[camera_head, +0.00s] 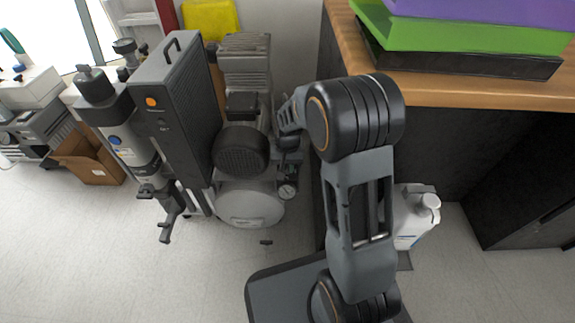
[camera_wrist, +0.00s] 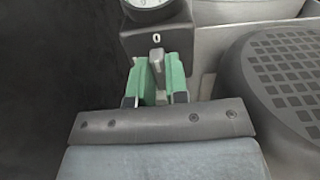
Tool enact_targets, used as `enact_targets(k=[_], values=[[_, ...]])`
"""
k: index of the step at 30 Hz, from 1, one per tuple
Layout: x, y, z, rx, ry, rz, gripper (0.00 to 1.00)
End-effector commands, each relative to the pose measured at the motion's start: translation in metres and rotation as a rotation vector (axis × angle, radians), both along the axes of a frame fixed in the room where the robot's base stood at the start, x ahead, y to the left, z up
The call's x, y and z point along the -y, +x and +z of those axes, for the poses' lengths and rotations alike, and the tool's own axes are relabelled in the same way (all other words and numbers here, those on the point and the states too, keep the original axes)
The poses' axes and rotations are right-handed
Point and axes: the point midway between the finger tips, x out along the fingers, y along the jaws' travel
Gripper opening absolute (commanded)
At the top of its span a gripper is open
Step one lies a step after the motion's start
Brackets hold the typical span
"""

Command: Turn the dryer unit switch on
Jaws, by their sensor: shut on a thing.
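In the wrist view, a dark switch box (camera_wrist: 158,38) carries a white 0 mark and a small grey switch lever (camera_wrist: 157,57). A round dial shows above it, cut by the picture's top edge. My gripper (camera_wrist: 157,72) has green fingers, one on each side of the lever, and is shut on it. The lever stands about upright, below the 0 mark. In the head view, my arm's end reaches down beside the compressor (camera_head: 243,165), and my own arm hides much of the gripper and the switch there.
A tall dark unit (camera_head: 172,100) with an orange button stands left of the compressor. A pressure gauge (camera_head: 287,191) sits low on the compressor's right. A wooden counter (camera_head: 430,88) and white jug (camera_head: 413,218) are right of it. Open floor (camera_head: 130,270) lies in front.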

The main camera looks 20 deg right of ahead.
Motion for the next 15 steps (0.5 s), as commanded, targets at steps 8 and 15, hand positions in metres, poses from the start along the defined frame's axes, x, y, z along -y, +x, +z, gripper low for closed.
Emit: enact_targets(k=[8, 15], values=[[0.0011, -0.0007, 0.004, -0.003, 0.0, 0.176, 0.0], [0.0022, -0.0004, 0.0043, -0.001, 0.0, 0.403, 0.0]])
